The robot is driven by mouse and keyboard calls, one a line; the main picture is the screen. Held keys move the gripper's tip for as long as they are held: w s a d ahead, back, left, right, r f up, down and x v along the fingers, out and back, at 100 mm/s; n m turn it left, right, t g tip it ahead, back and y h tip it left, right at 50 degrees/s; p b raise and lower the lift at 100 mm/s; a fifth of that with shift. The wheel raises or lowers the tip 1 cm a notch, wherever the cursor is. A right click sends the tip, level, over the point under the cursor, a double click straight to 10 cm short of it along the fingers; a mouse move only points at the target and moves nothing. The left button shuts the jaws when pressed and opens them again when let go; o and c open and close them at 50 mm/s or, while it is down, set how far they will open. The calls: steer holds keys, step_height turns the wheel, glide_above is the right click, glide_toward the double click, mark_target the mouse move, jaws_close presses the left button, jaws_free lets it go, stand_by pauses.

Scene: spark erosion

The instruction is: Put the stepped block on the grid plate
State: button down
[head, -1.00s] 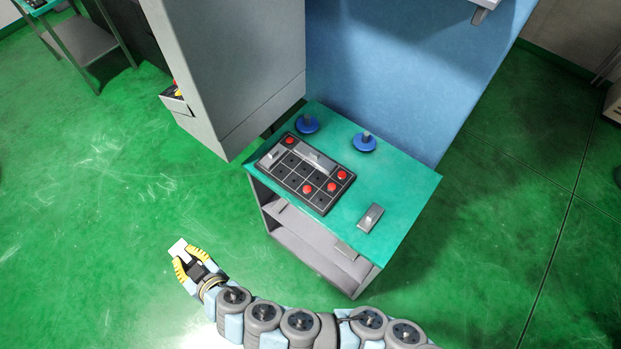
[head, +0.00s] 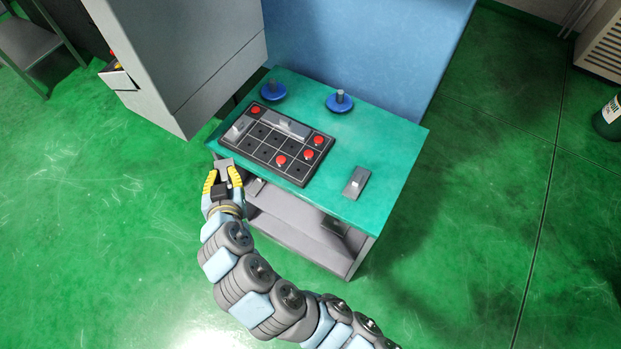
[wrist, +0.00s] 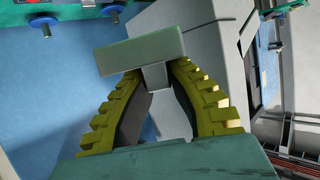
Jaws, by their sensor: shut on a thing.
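My gripper (head: 223,173) is shut on a grey block (head: 224,162), which I take to be the stepped block. In the wrist view the block (wrist: 140,52) shows a wide bar on a narrower stem, and the yellow fingers (wrist: 155,90) close on the stem. The black grid plate (head: 262,152) lies on the green tabletop. It carries several red pegs (head: 309,155), a long grey block (head: 285,125) and a small grey block (head: 237,127) at its left. My gripper is left of the plate, near the tabletop's left corner, apart from the plate.
Two blue discs with grey posts (head: 340,102) (head: 272,91) stand at the tabletop's back. Another grey block (head: 356,183) lies to the right on the tabletop (head: 385,150). A tall grey cabinet (head: 185,60) and a blue panel (head: 360,45) stand behind.

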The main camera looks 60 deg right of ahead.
steer(key=s+d+f+m+g+h+b, duration=0.2)
steer(key=s+d+f+m+g+b, duration=0.2)
steer(key=s+d+b, duration=0.3)
steer(key=s+d+f+m+g+h+b, duration=0.2)
steer(key=s+d+f+m+g+b, duration=0.3)
steer(key=s, duration=0.4)
steer(key=shift+s+d+f+b, duration=0.3)
steer(key=shift+d+f+b, duration=0.35)
steer(key=shift+d+b, duration=0.55)
steer(key=shift+a, duration=0.1)
steer(key=b, duration=0.2)
glide_above(336, 174)
steer(key=a, duration=0.1)
step_height(336, 174, down, 8)
steer(key=shift+f, duration=0.25)
steer(key=shift+d+f, duration=0.2)
steer(key=shift+f, duration=0.15)
steer(key=shift+d+f+b, duration=0.15)
steer(key=shift+f+b, duration=0.15)
steer(key=shift+f, duration=0.55)
steer(key=shift+d+f+b, duration=0.1)
steer(key=shift+f+b, duration=0.15)
steer(key=shift+f, duration=0.6)
steer(key=shift+w, duration=0.1)
